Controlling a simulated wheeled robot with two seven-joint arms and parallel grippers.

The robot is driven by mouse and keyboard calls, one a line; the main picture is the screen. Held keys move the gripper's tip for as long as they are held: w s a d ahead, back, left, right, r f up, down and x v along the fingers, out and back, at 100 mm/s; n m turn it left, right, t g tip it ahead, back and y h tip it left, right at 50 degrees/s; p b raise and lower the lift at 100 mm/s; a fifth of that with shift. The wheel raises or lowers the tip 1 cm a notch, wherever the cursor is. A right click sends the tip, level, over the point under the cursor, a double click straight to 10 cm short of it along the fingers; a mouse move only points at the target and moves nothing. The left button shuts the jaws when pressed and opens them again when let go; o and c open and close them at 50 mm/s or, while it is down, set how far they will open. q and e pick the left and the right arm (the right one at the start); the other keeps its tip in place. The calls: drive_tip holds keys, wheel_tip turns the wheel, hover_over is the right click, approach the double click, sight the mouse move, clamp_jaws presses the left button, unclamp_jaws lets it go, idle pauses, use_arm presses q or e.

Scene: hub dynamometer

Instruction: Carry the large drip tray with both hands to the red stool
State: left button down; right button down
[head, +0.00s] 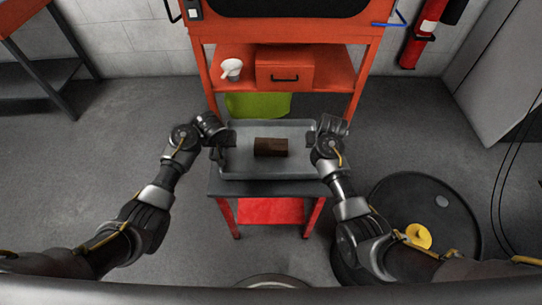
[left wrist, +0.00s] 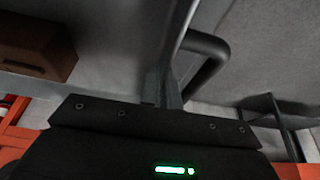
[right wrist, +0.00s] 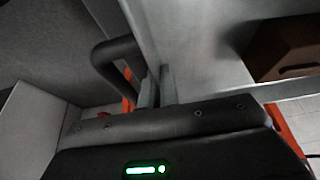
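The large drip tray (head: 240,168) is a shallow grey metal tray with a brown block (head: 270,147) lying in it. It is level over the dark top (head: 263,188) of a red-legged stool (head: 231,218); I cannot tell whether it rests there or hangs just above. My left gripper (head: 224,139) is at the tray's left side, its fingers (left wrist: 162,90) close together on the side wall beside a black handle (left wrist: 210,65). My right gripper (head: 321,136) is at the right side, fingers (right wrist: 158,88) likewise on the wall beside a black handle (right wrist: 110,62).
A red workbench (head: 220,80) stands behind, with a white cup (head: 232,69) and a red drawer box (head: 285,70) on its shelf. A green container (head: 257,105) is below. A black drum (head: 440,205) with a yellow piece (head: 418,236) stands at the right. Floor at left is clear.

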use_arm(q)
drive_tip(key=shift+f+b, duration=0.55)
drive_tip(key=shift+f, duration=0.1)
use_arm(e)
drive_tip(key=shift+f, duration=0.65)
use_arm(q)
drive_tip(key=c, duration=1.6)
unclamp_jaws()
drive_tip(key=shift+s+r, duration=0.1)
drive_tip(key=shift+c, duration=0.2)
use_arm(e)
drive_tip(key=c, duration=1.6)
unclamp_jaws()
drive_tip(key=shift+s+r, duration=0.1)
drive_tip(key=shift+c, duration=0.2)
use_arm(q)
drive_tip(key=shift+d+r, duration=0.1)
drive_tip(key=shift+r, duration=0.25)
drive_tip(key=v, duration=1.1)
drive_tip(key=shift+s+r, duration=0.1)
drive_tip(key=shift+s, duration=0.1)
use_arm(e)
drive_tip(key=shift+s+r, duration=0.1)
drive_tip(key=shift+r, duration=0.4)
drive_tip(key=v, duration=1.1)
drive_tip(key=shift+s, duration=0.1)
drive_tip(key=shift+f, duration=0.1)
